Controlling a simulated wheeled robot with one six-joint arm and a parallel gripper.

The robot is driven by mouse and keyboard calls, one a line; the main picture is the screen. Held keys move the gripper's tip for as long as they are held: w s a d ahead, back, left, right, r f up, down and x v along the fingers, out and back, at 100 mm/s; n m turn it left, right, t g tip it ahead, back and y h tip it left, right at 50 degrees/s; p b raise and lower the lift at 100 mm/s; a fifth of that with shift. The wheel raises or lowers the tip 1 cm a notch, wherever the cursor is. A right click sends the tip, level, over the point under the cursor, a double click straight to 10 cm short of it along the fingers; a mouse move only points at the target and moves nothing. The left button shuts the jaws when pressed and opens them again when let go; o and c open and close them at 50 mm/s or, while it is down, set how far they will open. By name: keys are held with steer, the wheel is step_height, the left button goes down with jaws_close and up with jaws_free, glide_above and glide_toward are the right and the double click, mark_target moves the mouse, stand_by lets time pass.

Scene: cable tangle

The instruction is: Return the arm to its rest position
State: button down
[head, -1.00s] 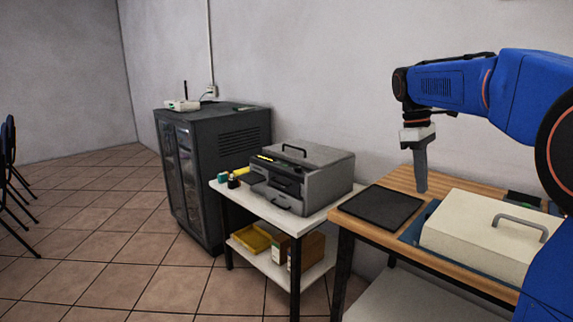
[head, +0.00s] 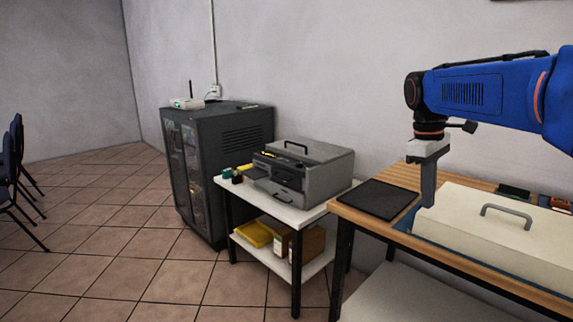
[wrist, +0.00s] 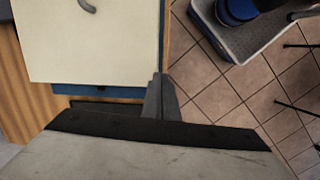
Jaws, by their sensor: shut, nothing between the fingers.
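My blue arm (head: 490,95) reaches in from the right in the head view. My gripper (head: 428,199) points down from its end, with the fingers together and nothing held. In the head view it overlaps the gap between a black flat pad (head: 378,199) and a cream box with a grey handle (head: 480,235). How high it hangs is hard to tell. In the wrist view my gripper (wrist: 158,82) shows beside the corner of the cream box (wrist: 95,45), with floor tiles to its right.
The wooden table (head: 410,177) carries the pad and box, with small dark items behind. A white side table (head: 285,212) holds a grey case (head: 305,172). A dark cabinet (head: 230,150) stands by the wall. Chairs (head: 18,170) are at far left; open tiled floor lies between.

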steer(key=s+a+f+m+t, duration=0.2)
steer(key=s+f, duration=0.6)
steer(key=s, duration=0.4)
steer(key=s+a+f+m+t+y, duration=0.1)
steer(key=s+a+f+m+t, duration=0.2)
steer(key=s+f, duration=0.6)
steer(key=s+m, duration=0.2)
steer(key=shift+s+a+m+t+y, duration=0.3)
steer(key=shift+s, duration=0.1)
